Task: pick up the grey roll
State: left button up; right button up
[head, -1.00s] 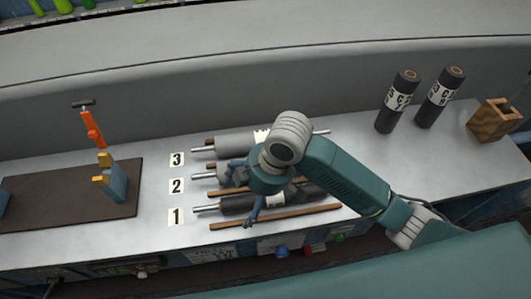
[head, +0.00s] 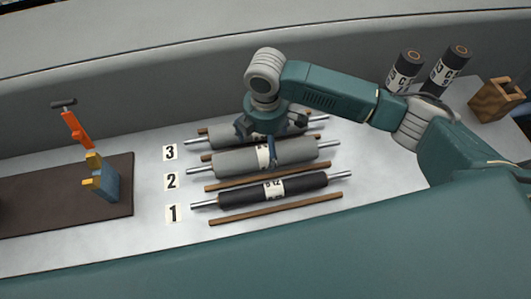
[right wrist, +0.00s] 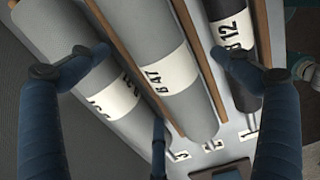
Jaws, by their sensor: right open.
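Two grey rolls with white labels and metal end shafts lie side by side on the bench. One is at number 2 (head: 222,162), the other at number 3 (head: 222,134), partly covered by my right gripper. My right gripper (head: 273,138) is open and empty above these two rolls. In the right wrist view, its fingers (right wrist: 160,62) spread over the number 2 roll (right wrist: 165,45) in the middle, with the number 3 roll (right wrist: 65,35) by the left finger. Whether any finger touches a roll cannot be told. My left gripper is not in view.
A black roll (head: 240,196) lies at number 1, nearer me. Wooden strips (head: 275,209) separate the rolls. Two black rolls (head: 403,72) stand upright at the back right beside a wooden box (head: 496,100). An orange-handled tool (head: 76,130) and a blue-yellow block (head: 101,178) are at left.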

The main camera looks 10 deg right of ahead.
aim_at(264, 147)
notch_tip(264, 147, down, 4)
jog(key=shift+w+a+r+p, duration=0.15)
jog(key=shift+r+p, duration=0.05)
jog(key=shift+p, duration=0.25)
jog(key=shift+f, duration=0.3)
jog(key=shift+c, duration=0.8)
jog(key=c, duration=1.7)
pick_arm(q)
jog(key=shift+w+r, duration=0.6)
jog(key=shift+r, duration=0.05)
pick_arm(e)
jog(key=shift+w+r, duration=0.1)
jog(key=shift+c, duration=0.9)
